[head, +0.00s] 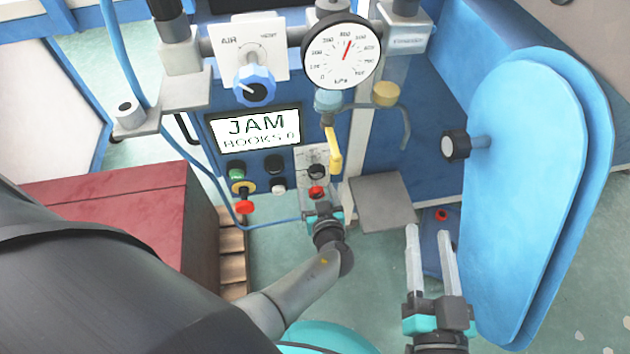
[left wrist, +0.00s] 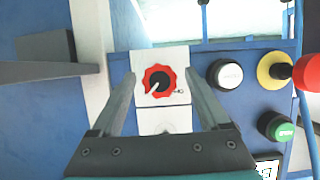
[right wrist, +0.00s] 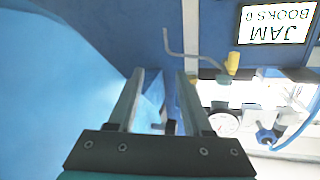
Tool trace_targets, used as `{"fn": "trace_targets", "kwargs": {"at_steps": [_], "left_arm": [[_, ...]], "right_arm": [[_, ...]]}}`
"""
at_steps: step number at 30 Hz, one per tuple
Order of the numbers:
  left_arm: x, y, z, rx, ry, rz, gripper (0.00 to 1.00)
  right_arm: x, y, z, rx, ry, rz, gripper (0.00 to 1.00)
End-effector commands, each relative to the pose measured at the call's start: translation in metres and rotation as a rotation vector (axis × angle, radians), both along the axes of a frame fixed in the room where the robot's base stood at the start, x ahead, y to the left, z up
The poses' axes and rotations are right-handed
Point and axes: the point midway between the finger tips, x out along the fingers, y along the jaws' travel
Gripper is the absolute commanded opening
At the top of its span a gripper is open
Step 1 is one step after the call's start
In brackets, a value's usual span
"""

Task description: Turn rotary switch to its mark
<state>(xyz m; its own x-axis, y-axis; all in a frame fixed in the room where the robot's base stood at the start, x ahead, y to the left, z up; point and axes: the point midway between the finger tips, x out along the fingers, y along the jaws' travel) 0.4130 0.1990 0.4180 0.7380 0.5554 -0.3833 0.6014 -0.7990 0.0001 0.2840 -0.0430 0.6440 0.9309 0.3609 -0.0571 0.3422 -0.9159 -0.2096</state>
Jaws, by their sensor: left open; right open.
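The rotary switch is a red scalloped knob with a dark centre on a white plate, and it shows between my left fingers in the left wrist view (left wrist: 159,82). Its white pointer line slants to the lower left there. A small dark mark (left wrist: 178,91) is printed on the plate to its right. In the head view the red knob (head: 317,192) sits low on the panel, just above my left gripper (head: 322,208). My left gripper is open, its fingers (left wrist: 160,75) on either side of the knob; contact cannot be told. My right gripper (head: 429,230) is open and empty.
A display reading JAM (head: 256,129) sits above several buttons, including a green one (head: 237,169). A yellow lever (head: 333,150), gauge (head: 341,52) and blue air knob (head: 254,86) are above. A grey plate (head: 382,203) and large blue cover (head: 525,180) are at the right.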

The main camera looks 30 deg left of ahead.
Motion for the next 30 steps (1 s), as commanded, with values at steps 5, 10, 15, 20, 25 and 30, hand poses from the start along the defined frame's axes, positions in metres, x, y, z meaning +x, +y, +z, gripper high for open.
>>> {"fn": "trace_targets", "kwargs": {"at_steps": [5, 10, 15, 20, 25, 30], "left_arm": [[-0.0023, -0.0015, -0.0016, 0.000, 0.002, 0.001, 0.79], [-0.0022, -0.0013, -0.0015, 0.000, 0.001, 0.001, 0.79], [-0.0020, -0.0013, -0.0014, 0.000, 0.001, 0.001, 0.63], [-0.0019, -0.0012, -0.0012, 0.000, 0.001, 0.001, 0.45], [-0.0017, -0.0010, -0.0011, 0.000, 0.000, 0.001, 0.26], [-0.0016, -0.0010, -0.0011, 0.000, 0.000, 0.001, 0.07]], "right_arm": [[-0.0009, 0.0000, -0.0001, 0.001, 0.000, 0.001, 0.50], [-0.0013, 0.0000, -0.0003, -0.001, 0.000, 0.002, 0.50], [-0.0015, -0.0001, -0.0003, -0.002, 0.001, 0.003, 0.50], [-0.0015, 0.0000, 0.0001, -0.002, 0.001, 0.003, 0.50], [-0.0014, 0.0000, 0.0002, -0.003, 0.001, 0.004, 0.50], [-0.0014, 0.0000, 0.0003, -0.002, 0.001, 0.003, 0.50]]}}
